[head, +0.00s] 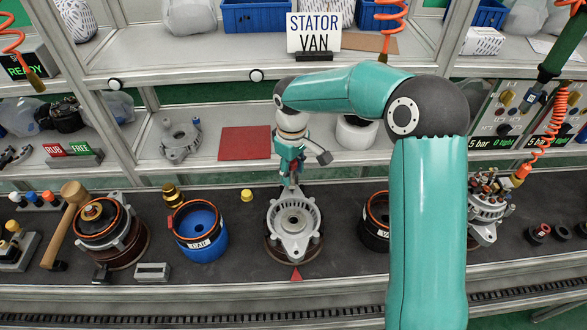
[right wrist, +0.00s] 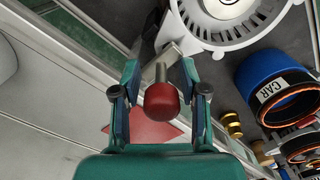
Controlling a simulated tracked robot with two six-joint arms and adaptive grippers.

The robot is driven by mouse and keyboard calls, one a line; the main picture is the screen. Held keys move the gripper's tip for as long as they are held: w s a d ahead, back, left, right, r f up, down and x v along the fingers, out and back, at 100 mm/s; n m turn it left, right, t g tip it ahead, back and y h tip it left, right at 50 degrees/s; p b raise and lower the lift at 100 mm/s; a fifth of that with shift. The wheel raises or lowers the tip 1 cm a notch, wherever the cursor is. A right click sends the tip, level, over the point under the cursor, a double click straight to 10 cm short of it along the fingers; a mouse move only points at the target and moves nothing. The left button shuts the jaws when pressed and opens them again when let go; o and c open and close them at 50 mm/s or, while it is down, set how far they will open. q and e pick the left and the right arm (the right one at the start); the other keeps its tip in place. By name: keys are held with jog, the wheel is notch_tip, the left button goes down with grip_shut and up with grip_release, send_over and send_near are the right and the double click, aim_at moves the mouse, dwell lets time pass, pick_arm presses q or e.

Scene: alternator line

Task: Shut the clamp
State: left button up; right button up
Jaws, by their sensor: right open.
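The clamp shows in the right wrist view as a red knob (right wrist: 161,101) on a short metal stem, beside the rim of the pale metal housing (right wrist: 225,22). My right gripper (right wrist: 160,88) is open, with one finger on each side of the knob and visible gaps between. In the head view my right gripper (head: 291,176) points down at the back edge of the housing (head: 294,222), which sits on a round fixture on the dark bench. There the gripper mostly hides the clamp, so I cannot tell its position. My left gripper is not in view.
A blue CAR pot (head: 201,238) stands left of the housing, with a small yellow piece (head: 247,195) between. A dark pot (head: 375,222) stands to the right, partly behind my right arm. A wooden mallet (head: 66,220) is at the left. A shelf with a red mat (head: 245,143) lies behind.

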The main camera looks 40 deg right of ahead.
jog(key=shift+c, duration=0.3)
grip_shut()
jog(key=shift+w+r, duration=0.1)
jog(key=shift+r, duration=0.05)
jog(key=shift+o, duration=0.3)
grip_release()
